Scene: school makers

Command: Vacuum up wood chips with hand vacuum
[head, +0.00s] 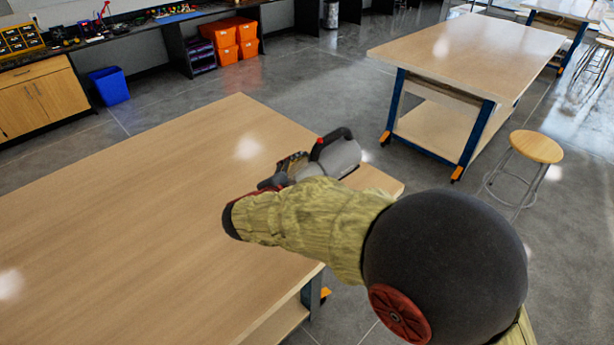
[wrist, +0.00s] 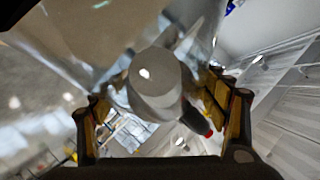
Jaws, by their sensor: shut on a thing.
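The hand vacuum (head: 342,158) has a grey body and a black handle with a red part. It shows above the right-hand far corner of the near table, partly hidden by my arm. My gripper (head: 287,170) is at the end of the sleeved arm and is shut on the vacuum. In the wrist view the vacuum's rounded grey body (wrist: 158,82) sits between the two fingers of my gripper (wrist: 157,100). I cannot tell whether the vacuum touches the table. I can make out no wood chips in either view.
The near wooden table (head: 130,210) has a bare top. A second table (head: 465,50) stands at the back right, with a round stool (head: 536,147) beside it. A blue bin (head: 110,86) and orange crates (head: 230,36) are along the far wall. Grey floor lies between.

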